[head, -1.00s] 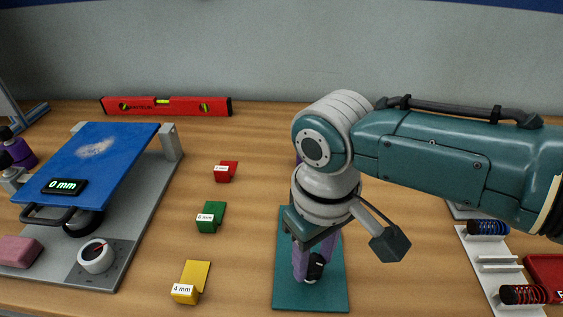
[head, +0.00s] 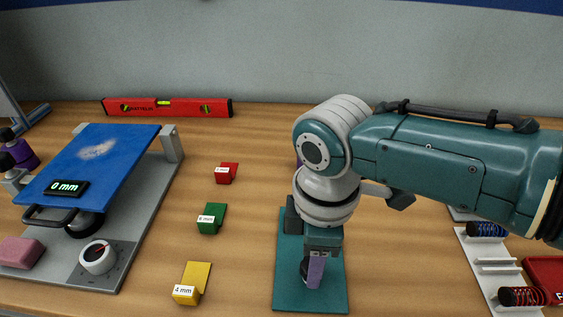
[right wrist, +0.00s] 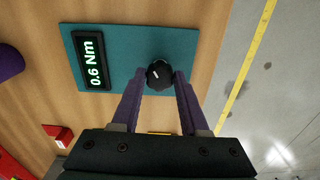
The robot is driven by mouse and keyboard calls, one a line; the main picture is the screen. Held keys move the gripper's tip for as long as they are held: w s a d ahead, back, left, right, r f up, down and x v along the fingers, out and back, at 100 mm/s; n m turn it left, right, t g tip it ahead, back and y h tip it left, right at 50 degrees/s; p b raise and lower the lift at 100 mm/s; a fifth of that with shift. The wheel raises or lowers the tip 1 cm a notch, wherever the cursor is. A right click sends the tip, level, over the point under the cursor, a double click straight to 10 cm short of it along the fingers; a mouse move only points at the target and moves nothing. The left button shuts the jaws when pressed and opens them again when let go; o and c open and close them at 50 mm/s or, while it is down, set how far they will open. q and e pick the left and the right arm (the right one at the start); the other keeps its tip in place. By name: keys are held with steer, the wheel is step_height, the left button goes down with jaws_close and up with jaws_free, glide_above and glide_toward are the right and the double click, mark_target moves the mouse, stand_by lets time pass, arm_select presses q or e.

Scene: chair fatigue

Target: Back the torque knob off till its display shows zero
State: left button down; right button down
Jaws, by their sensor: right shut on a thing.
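The torque knob (right wrist: 159,75) is black with a white mark and sits on a teal base plate (head: 290,289). The display (right wrist: 91,60) on that plate reads 0.6 Nm in the right wrist view. My right gripper (right wrist: 160,80) points down over the plate, its purple fingers closed on the two sides of the knob. In the head view the right gripper (head: 314,282) hides most of the knob and my arm hides the display. My left gripper is not clearly seen in these views.
Red (head: 227,173), green (head: 212,218) and yellow (head: 192,283) blocks stand left of the plate. A blue tilted board (head: 110,150) reading 0 mm is at the left. A spring rack (head: 490,264) is at the right. A red level (head: 167,107) lies at the back.

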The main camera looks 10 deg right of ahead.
steer(key=shift+n, duration=0.7)
steer(key=shift+c, duration=2.1)
jaws_free()
step_height(320, 180, up, 10)
steer(key=p, duration=0.2)
